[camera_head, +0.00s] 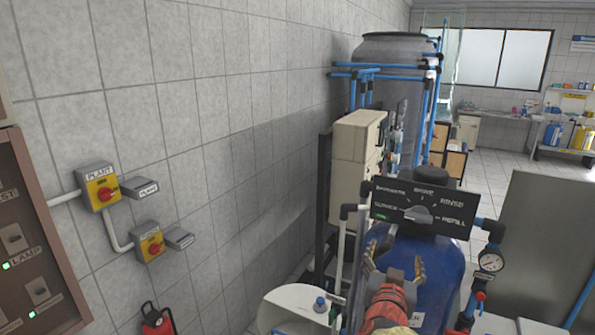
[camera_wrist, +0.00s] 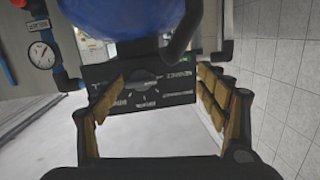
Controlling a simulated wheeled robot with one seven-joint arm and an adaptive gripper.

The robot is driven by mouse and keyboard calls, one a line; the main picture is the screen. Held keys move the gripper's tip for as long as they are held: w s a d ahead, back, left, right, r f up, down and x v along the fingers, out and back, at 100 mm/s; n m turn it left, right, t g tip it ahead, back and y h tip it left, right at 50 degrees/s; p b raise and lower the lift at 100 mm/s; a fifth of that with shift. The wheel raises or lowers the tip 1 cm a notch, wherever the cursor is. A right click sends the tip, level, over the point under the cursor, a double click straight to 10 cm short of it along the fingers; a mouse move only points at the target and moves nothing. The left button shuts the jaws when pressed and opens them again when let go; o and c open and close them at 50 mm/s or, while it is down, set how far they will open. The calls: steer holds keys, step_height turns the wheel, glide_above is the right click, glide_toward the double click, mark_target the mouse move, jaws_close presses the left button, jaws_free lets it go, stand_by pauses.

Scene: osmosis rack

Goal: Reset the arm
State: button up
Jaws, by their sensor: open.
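My gripper (camera_head: 393,270) is at the lower right of the head view, in front of a blue tank (camera_head: 445,275). Its fingers are spread and nothing is between them. In the wrist view my gripper (camera_wrist: 160,88) shows its two open fingers at left and right. The black valve panel (camera_head: 388,202) with a grey knob (camera_head: 418,214) sits just above my gripper in the head view. In the wrist view the panel (camera_wrist: 105,72) appears upside down, framed between the fingers. I cannot tell its exact distance from the fingertips.
A pressure gauge (camera_head: 491,262) and blue pipes stand right of the tank. A white container (camera_head: 290,303) is left of my gripper. Yellow switch boxes (camera_head: 99,187) and a brown panel (camera_head: 28,240) are on the left. A grey board (camera_head: 550,235) stands at right.

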steer(key=s+a+f+n+g+y+b, duration=0.1)
steer(key=s+a+f+n+g+y, duration=0.2)
steer(key=a+f, duration=0.4)
steer(key=s+a+f+n+g+y+b, duration=0.1)
steer(key=s+a+f+g+y+b, duration=0.1)
steer(key=s+a+f+y, duration=0.4)
steer(key=s+d+f+n+g+h+b, duration=0.1)
steer(key=s+d+f+g+b, duration=0.1)
steer(key=s+f+b, duration=0.3)
steer(key=s+d+f+g+h+b, duration=0.1)
steer(key=s+f+b, duration=0.5)
steer(key=s, duration=0.8)
steer(key=shift+d+n+g+b, duration=0.4)
steer(key=shift+d+g+b, duration=0.3)
steer(key=shift+d+b, duration=0.55)
steer(key=shift+c, duration=0.6)
